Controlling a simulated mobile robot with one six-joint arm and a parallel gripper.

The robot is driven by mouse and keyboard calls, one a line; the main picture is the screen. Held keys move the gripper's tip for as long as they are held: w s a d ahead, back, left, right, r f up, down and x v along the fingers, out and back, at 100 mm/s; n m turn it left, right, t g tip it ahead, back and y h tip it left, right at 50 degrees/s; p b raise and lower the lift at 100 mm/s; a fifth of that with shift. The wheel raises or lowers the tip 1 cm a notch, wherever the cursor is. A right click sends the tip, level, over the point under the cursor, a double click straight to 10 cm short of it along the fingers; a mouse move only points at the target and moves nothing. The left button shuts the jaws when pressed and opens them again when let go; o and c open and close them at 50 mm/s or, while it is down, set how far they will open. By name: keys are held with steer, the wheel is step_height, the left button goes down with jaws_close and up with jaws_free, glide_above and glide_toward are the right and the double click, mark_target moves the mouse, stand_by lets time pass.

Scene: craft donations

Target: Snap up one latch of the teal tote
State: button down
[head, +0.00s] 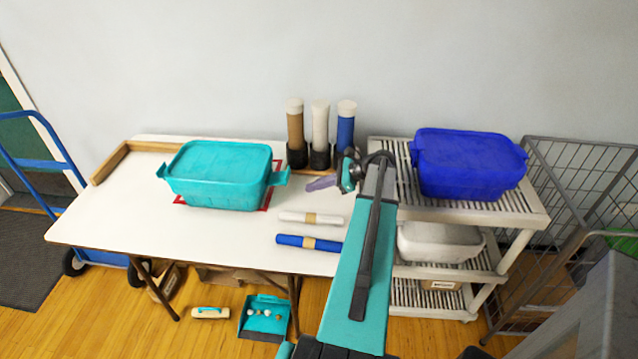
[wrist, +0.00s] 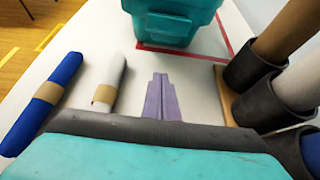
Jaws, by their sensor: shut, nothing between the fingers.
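The teal tote (head: 217,180) sits with its lid on at the left-middle of the white table (head: 110,220), inside a red outline. Its right latch (head: 281,177) sticks outward from the end of the tote, and its left latch (head: 164,172) also sticks out. The wrist view shows the near end of the tote (wrist: 170,25) at the top. My gripper (head: 311,185) is to the right of the tote, apart from it. Its purple fingers (wrist: 160,82) are shut together and empty, pointing toward the tote's end.
Upright brown, white and blue rolls in black holders (head: 320,158) stand behind my gripper. White (head: 310,218) and blue (head: 308,242) banded rolls lie in front. A blue tote (head: 468,165) stands on the shelf cart (head: 520,212) at right. A wooden rail (head: 110,162) edges the table's left.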

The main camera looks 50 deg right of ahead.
mark_target(278, 178)
steer(key=p+x, duration=0.1)
steer(key=x, duration=0.5)
steer(key=shift+w, duration=0.15)
step_height(278, 178, up, 2)
steer(key=shift+w+a+r+p, duration=0.1)
steer(key=shift+w+a+p, duration=0.05)
steer(key=shift+p, duration=0.5)
steer(key=shift+w+a+r, duration=0.1)
steer(key=shift+w+r, duration=0.05)
steer(key=shift+r, duration=0.6)
steer(key=shift+r+p, duration=0.1)
steer(key=shift+p, duration=0.25)
